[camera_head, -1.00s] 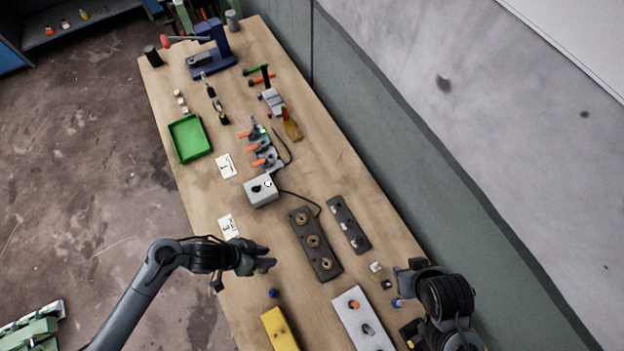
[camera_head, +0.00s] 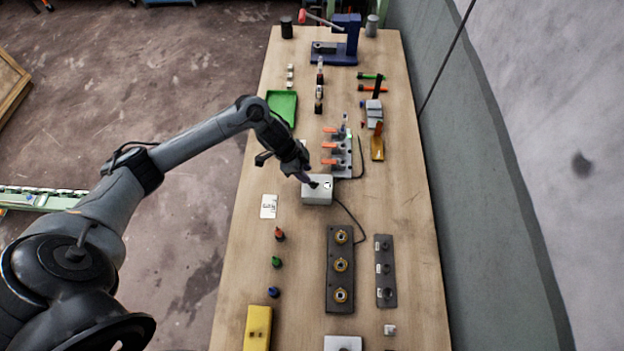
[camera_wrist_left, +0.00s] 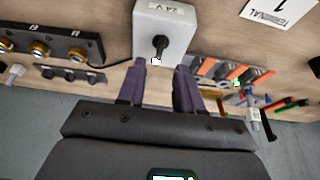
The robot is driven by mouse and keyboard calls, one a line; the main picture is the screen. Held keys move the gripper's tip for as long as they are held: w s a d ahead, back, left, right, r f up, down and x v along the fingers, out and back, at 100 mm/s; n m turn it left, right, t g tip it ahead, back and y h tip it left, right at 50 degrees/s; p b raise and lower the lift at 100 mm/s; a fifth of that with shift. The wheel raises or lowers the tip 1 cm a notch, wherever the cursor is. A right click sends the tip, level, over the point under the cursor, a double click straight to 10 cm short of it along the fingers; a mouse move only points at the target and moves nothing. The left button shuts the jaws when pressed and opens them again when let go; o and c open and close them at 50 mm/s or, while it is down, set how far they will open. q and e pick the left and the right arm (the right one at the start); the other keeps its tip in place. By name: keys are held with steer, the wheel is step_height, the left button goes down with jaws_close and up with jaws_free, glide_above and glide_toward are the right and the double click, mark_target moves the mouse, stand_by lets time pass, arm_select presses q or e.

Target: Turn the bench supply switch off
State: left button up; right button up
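The bench supply is a pale grey box (camera_head: 318,194) near the middle of the bench, with a cable from its right side. The left wrist view shows the box (camera_wrist_left: 179,28) with a "24 V" label and a black switch lever (camera_wrist_left: 160,44). My left gripper (camera_head: 307,179) is at the box's upper left edge in the head view and hides part of its top. In the left wrist view my left gripper (camera_wrist_left: 159,66) has its fingers apart, with the lever just beyond the gap between the tips. Contact cannot be told. My right gripper is out of view.
Orange-handled clamps (camera_head: 336,147) stand just behind the box. A dark plate with several brass rings (camera_head: 341,268) and a narrower dark plate (camera_head: 385,272) lie in front. A green tray (camera_head: 283,106) is behind, at the left edge. A white card (camera_head: 269,206) lies left.

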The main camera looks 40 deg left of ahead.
mark_target(313, 182)
arm_select(q)
steer(key=shift+x, duration=2.9)
steer(key=shift+c, duration=0.3)
jaws_close()
